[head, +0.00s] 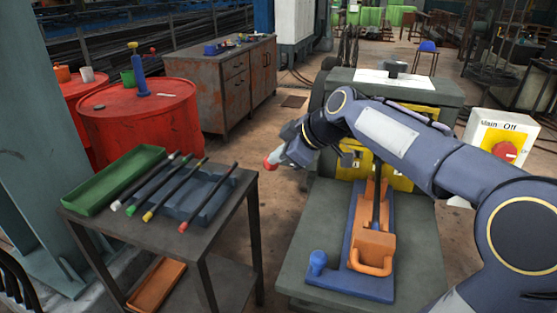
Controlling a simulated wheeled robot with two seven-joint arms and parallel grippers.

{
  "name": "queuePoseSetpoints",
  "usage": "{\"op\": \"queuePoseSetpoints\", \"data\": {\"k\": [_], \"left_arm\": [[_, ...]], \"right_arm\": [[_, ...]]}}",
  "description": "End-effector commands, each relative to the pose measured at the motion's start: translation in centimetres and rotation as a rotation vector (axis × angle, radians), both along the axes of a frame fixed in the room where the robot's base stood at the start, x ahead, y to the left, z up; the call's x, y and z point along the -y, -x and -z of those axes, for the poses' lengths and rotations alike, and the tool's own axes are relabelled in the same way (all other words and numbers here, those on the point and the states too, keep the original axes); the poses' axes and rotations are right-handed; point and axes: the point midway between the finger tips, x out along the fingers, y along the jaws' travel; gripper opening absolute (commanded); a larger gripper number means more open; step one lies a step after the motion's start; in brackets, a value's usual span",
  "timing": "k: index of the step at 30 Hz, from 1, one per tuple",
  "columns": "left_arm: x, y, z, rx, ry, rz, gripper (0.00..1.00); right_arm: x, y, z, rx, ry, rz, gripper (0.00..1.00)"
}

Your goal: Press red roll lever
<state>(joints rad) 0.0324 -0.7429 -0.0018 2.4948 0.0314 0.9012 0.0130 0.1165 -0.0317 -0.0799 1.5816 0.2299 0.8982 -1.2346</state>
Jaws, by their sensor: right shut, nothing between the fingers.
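A red knob (270,163) shows right at the tip of my right gripper (279,155), left of the machine. It looks like the end of the red roll lever, but its shaft is hidden behind my gripper and arm. I cannot tell whether the fingertips touch the knob or are just in front of it. My right gripper is shut and empty, pointing down and to the left. My right arm reaches in from the right, across the front of the grey machine (440,88) with yellow panels, and hides part of it. My left gripper is not in view.
A dark table (235,262) at left holds a green tray (115,180), a blue-grey rack and several colour-tipped rods. A blue fixture (345,284) with an orange handle sits on the machine's front plate. A Main Off switch box (490,128) stands at right. Red drums stand behind the table.

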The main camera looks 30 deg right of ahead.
Motion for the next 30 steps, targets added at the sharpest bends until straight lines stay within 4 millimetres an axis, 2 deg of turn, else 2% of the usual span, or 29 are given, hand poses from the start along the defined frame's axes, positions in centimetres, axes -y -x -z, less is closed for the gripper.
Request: {"op": "queuePoseSetpoints", "data": {"k": [6,12,30], "left_arm": [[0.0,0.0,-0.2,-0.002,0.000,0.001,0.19],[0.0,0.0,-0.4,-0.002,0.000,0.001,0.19],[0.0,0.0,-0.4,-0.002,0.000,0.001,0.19]], "right_arm": [[1.5,3.4,-3.4,0.007,0.001,0.005,0.00],[2.2,5.1,-5.0,0.006,0.000,0.005,0.00],[2.3,5.5,-5.4,0.006,0.000,0.004,0.00]]}}
